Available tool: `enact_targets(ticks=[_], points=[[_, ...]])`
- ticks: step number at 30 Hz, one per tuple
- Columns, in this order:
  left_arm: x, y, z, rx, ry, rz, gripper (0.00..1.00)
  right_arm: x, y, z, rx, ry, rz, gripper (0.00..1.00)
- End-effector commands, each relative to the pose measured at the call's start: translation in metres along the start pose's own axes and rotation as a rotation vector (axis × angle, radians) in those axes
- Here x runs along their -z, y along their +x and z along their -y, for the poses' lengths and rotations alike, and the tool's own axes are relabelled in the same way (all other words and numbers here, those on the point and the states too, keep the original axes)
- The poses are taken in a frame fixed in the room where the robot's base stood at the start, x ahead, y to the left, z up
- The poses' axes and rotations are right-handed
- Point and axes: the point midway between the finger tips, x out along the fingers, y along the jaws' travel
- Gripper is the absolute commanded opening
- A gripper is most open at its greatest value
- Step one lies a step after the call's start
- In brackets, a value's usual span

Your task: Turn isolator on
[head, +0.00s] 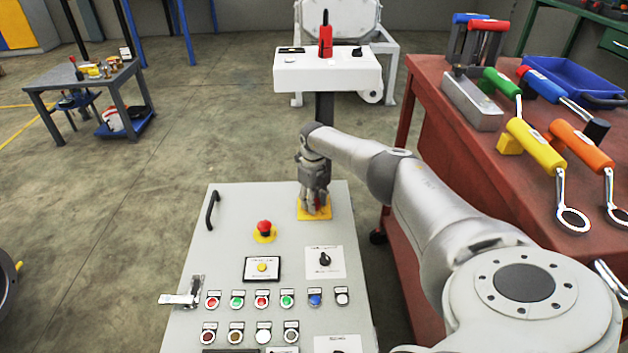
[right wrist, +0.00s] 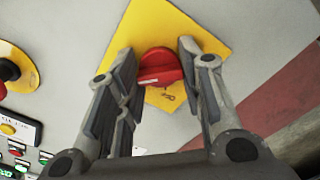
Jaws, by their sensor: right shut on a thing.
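The isolator is a red rotary knob (right wrist: 160,68) on a yellow square plate (right wrist: 165,22), seen in the right wrist view. In the head view the yellow plate (head: 314,214) sits at the top right of the grey control panel (head: 240,205). My right gripper (head: 315,205) points down over it and mostly hides the knob there. In the right wrist view, the fingers of my right gripper (right wrist: 163,62) stand on either side of the knob, shut on it. The knob's red grip bar lies roughly crosswise between the fingers. My left gripper is not in view.
A red emergency button (head: 264,228) stands left of the isolator, with a black handle (head: 211,210) farther left. A black selector (head: 324,259) and several coloured buttons lie below. A red workbench (head: 430,110) with tools stands close on the right.

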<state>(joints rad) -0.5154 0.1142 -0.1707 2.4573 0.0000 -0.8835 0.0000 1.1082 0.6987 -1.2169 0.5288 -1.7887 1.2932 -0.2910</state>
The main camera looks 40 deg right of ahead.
Motion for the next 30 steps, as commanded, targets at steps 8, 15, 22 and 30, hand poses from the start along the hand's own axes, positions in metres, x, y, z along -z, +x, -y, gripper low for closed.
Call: enact_targets(ticks=[8, 15, 22, 30], points=[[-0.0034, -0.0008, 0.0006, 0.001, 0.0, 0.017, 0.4, -0.0006, -0.001, 0.0011, 0.002, 0.022, 0.003, 0.11], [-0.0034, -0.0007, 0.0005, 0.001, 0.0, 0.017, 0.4, -0.0007, -0.001, 0.0011, 0.001, 0.022, 0.003, 0.11], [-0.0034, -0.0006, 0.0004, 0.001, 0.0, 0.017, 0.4, -0.0003, -0.0006, 0.0007, 0.001, 0.02, 0.002, 0.57], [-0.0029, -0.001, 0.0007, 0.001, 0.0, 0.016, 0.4, -0.0002, -0.001, 0.0003, 0.0, 0.019, 0.001, 0.57]])
